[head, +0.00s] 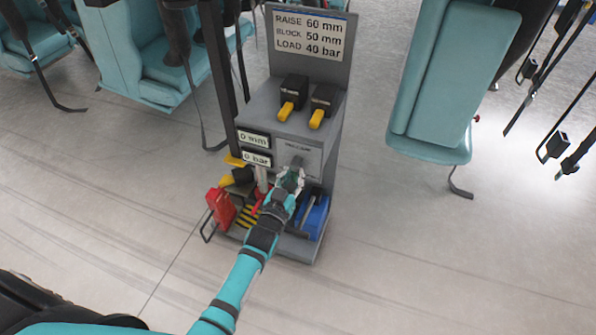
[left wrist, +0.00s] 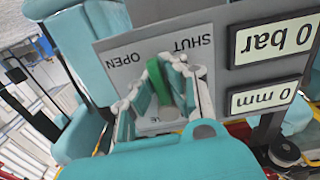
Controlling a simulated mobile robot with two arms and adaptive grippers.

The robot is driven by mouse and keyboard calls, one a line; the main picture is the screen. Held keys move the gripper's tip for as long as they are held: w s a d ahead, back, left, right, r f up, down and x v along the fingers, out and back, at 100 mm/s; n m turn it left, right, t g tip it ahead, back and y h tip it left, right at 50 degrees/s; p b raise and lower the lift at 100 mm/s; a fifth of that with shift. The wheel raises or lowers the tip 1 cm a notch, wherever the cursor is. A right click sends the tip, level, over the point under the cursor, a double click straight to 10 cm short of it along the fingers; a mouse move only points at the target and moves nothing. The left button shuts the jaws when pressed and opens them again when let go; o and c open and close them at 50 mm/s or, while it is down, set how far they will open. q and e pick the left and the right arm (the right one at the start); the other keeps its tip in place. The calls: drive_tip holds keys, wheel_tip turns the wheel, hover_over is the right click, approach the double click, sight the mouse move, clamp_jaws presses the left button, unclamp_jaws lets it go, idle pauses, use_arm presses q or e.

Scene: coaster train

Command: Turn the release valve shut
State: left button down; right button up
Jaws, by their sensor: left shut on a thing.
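The release valve's green handle (left wrist: 158,80) shows in the left wrist view, in front of a grey plate (left wrist: 222,75) marked OPEN and SHUT. It lies between the fingers of my left gripper (left wrist: 165,92), which is shut on it. The handle's upper end points toward the area between the two words; its lower part is partly hidden by the fingers. In the head view my left gripper (head: 289,180) is at the front of the grey cart (head: 268,122), over the valve plate (head: 312,160). My right gripper is not in view.
The cart's displays read 0 mm (head: 254,138) and 0 bar (head: 257,158). Two black levers with yellow handles (head: 287,111) stand on top, below a sign (head: 310,35). Red (head: 221,207) and blue (head: 315,218) items sit low on the cart. Teal seats (head: 432,90) flank it; floor in front is clear.

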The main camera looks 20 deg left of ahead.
use_arm(q)
drive_tip(key=shift+a+r+m+p, duration=0.2)
drive_tip(key=shift+a+m+p, duration=0.2)
drive_tip(key=shift+m, duration=1.15)
drive_tip(key=shift+a+r+m+p, duration=0.2)
drive_tip(key=shift+a+m, duration=0.25)
drive_tip(key=shift+m, duration=1.15)
drive_tip(key=shift+a+r+m+p, duration=0.15)
drive_tip(key=shift+a+m+p, duration=0.3)
drive_tip(key=shift+m, duration=1.1)
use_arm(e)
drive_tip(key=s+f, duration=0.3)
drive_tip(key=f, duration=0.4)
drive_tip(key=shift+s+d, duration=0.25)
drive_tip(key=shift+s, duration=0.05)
use_arm(q)
drive_tip(key=c, duration=1.3)
unclamp_jaws()
drive_tip(key=shift+c, duration=0.2)
drive_tip(key=s, duration=1.2)
drive_tip(key=shift+a, duration=0.2)
